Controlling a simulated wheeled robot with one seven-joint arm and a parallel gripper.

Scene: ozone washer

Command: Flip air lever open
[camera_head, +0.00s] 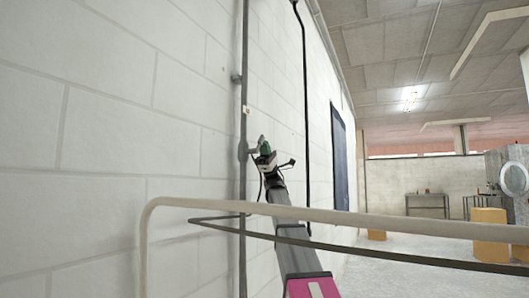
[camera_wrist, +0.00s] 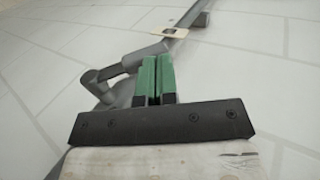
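The grey air lever (camera_wrist: 130,62) shows in the wrist view as a rounded handle slanting up to the right from a grey valve body (camera_wrist: 103,88) on the wall pipe. In the head view the lever (camera_head: 251,150) is small, beside the pipe. My gripper (camera_wrist: 157,60) has two green fingers side by side with only a thin dark line between them. The fingertips overlap the right end of the lever in the picture; I cannot tell whether they touch it. The fingers hide part of the lever and valve. In the head view my gripper (camera_head: 263,142) is just right of the pipe.
The grey pipe (camera_head: 244,60) runs vertically up the white block wall (camera_head: 110,120), with a small beige plate (camera_wrist: 168,33) on it. A pale rail (camera_head: 340,215) crosses the foreground. Open floor and yellow blocks (camera_head: 490,234) lie far right.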

